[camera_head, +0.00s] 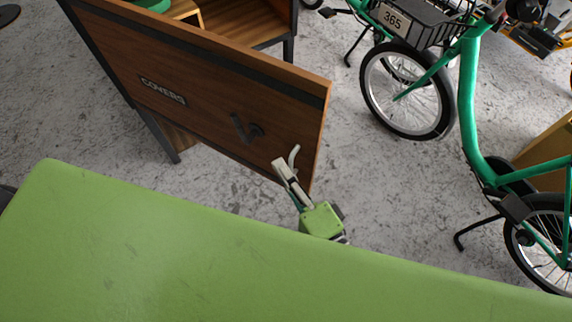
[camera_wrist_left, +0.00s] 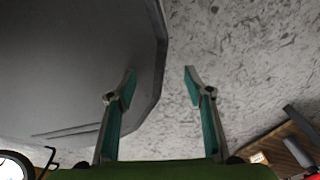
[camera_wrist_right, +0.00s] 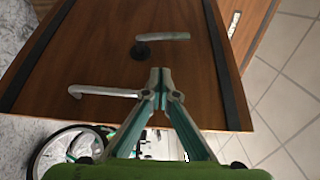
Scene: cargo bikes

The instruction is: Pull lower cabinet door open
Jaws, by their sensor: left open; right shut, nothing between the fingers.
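A brown wooden panel (camera_head: 200,70) with a dark strip, a COVERS label (camera_head: 163,91) and a dark handle (camera_head: 246,128) fills the upper left of the head view. In the right wrist view, its wood (camera_wrist_right: 110,50) carries a light handle (camera_wrist_right: 162,38) with a black base. My right gripper (camera_head: 281,164) is shut and empty near the panel's lower right corner. Its fingertips (camera_wrist_right: 167,78) lie beside a light curved bar (camera_wrist_right: 103,91); contact is unclear. My left gripper (camera_wrist_left: 160,72) is open and empty; the head view does not show it. I cannot tell how far any door stands open.
Green bikes stand at the right, with a front wheel (camera_head: 407,90) and a black basket (camera_head: 415,22). A wooden unit (camera_head: 235,22) lies behind the panel. Bare grey floor (camera_head: 345,165) shows between panel and bikes. In the left wrist view, a large grey surface (camera_wrist_left: 65,75) is close.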

